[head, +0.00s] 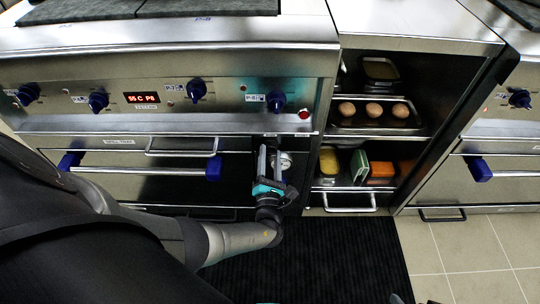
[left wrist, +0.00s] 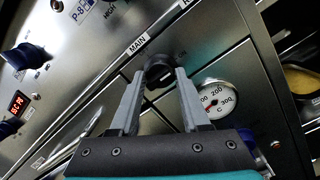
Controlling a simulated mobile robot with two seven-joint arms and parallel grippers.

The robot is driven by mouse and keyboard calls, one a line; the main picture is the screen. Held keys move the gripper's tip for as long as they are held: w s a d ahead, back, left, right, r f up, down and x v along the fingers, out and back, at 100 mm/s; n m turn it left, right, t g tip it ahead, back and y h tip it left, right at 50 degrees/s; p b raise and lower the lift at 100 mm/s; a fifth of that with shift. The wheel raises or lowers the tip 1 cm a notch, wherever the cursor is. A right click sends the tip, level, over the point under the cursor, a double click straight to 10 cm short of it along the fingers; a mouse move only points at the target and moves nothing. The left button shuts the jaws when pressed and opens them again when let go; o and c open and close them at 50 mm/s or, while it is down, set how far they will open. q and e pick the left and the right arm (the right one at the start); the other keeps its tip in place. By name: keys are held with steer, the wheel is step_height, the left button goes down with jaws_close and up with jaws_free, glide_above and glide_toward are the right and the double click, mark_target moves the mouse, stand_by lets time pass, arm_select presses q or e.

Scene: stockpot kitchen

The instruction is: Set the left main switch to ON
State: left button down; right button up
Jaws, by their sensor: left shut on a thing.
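The left main switch is a dark round knob (left wrist: 158,70) below a MAIN label (left wrist: 138,43) on the steel panel in the left wrist view. My left gripper (left wrist: 157,76) has its two grey fingers on either side of this knob and is shut on it. In the head view my left gripper (head: 268,152) reaches up to the front of the left stove, and its fingers and body hide the switch. The knob's exact setting is hard to read.
A white temperature gauge (head: 284,161) sits just right of the gripper. Blue burner knobs (head: 276,101) and a red display (head: 142,97) are above. Oven handles (head: 140,171) stick out to the left. Open shelves with eggs (head: 373,110) stand to the right.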

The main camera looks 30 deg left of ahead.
arm_select(q)
steer(key=shift+d, duration=0.1)
steer(key=shift+c, duration=2)
jaws_free()
steer(key=p+v, duration=0.2)
steer(key=v, duration=1.3)
arm_select(e)
steer(key=f, duration=0.1)
steer(key=f+g, duration=0.1)
steer(key=s+d+f, duration=0.1)
steer(key=shift+f+g+h, duration=0.15)
steer(key=shift+g+h, duration=0.15)
